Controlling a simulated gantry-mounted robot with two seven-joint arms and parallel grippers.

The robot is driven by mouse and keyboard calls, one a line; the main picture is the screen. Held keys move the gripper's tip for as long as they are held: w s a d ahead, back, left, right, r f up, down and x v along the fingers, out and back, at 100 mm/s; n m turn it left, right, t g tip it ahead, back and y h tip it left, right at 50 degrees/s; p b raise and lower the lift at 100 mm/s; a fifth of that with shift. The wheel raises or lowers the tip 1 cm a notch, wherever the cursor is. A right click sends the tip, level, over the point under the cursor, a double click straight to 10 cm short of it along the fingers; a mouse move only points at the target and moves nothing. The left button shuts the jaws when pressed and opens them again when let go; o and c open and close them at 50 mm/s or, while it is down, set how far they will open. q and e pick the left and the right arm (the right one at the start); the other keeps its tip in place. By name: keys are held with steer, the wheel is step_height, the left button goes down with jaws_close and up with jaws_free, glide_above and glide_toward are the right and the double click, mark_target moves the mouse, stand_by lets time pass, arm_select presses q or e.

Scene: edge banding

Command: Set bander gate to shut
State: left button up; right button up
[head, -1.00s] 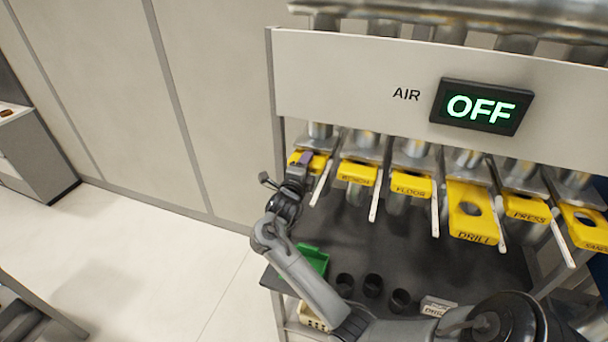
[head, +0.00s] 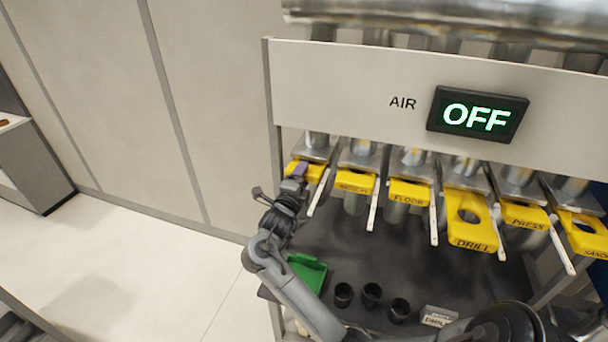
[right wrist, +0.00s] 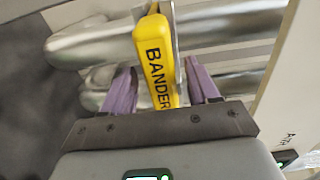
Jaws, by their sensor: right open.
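The bander gate is the leftmost yellow slide plate (head: 312,173) in the row under the AIR panel. In the right wrist view its yellow end (right wrist: 155,62) reads BANDER. My right gripper (head: 296,175) is at this plate's front end. In the right wrist view the two purple fingers of my right gripper (right wrist: 162,88) are open, one on each side of the plate, with visible gaps. The gripper hides part of the plate in the head view. No hole shows in the visible part of the plate. My left gripper is out of view.
More yellow gates follow to the right, including FLOOR (head: 409,192), DRILL (head: 470,236) and PRESS (head: 524,215). White bars hang between them. The AIR display (head: 477,114) reads OFF. A green tray (head: 308,272) and black cups (head: 371,294) are on the dark shelf below.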

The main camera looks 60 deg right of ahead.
steer(key=s+a+b, duration=0.1)
steer(key=a, duration=0.7)
steer(key=shift+s, duration=0.3)
steer(key=shift+f, duration=0.1)
